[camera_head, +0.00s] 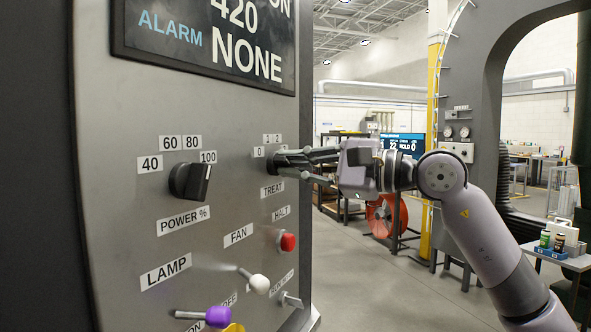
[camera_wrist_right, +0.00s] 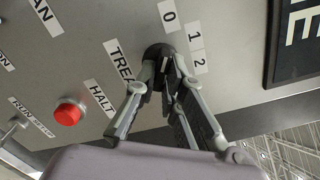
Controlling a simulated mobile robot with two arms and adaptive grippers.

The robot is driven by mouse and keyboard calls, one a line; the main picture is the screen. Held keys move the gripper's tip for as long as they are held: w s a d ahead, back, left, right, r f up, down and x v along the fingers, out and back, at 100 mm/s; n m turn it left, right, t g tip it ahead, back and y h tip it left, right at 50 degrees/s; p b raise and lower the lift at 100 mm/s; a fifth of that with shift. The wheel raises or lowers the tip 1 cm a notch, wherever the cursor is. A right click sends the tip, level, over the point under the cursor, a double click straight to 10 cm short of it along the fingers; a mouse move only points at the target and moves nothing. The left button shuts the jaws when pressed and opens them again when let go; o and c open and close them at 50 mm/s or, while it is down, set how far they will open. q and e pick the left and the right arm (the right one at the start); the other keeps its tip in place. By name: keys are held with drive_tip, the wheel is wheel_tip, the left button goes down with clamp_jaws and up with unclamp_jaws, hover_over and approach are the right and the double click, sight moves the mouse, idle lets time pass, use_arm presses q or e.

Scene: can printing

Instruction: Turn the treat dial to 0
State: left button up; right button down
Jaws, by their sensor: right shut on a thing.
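The treat dial (camera_head: 273,161) is a dark round knob on the grey control panel, below the labels 0, 1 and 2 and above the TREAT label (camera_head: 272,189). It shows in the right wrist view (camera_wrist_right: 153,50) too, partly hidden by the fingers. My right gripper (camera_head: 290,163) reaches in from the right and is shut on the dial; its fingers sit on both sides of the dial's grip in the wrist view (camera_wrist_right: 167,84). The fingers cover much of the grip, so I cannot tell which number it points to. My left gripper is not in view.
A power dial (camera_head: 188,181) stands left of the treat dial. Below are a red halt button (camera_head: 287,241), a white-tipped lever (camera_head: 259,284) and a purple-tipped lever (camera_head: 218,316). A dark display (camera_head: 205,45) is above. Open floor lies right of the panel.

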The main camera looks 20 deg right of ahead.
idle(0.6)
drive_tip(key=c, duration=1.7)
unclamp_jaws()
drive_tip(key=v, duration=1.2)
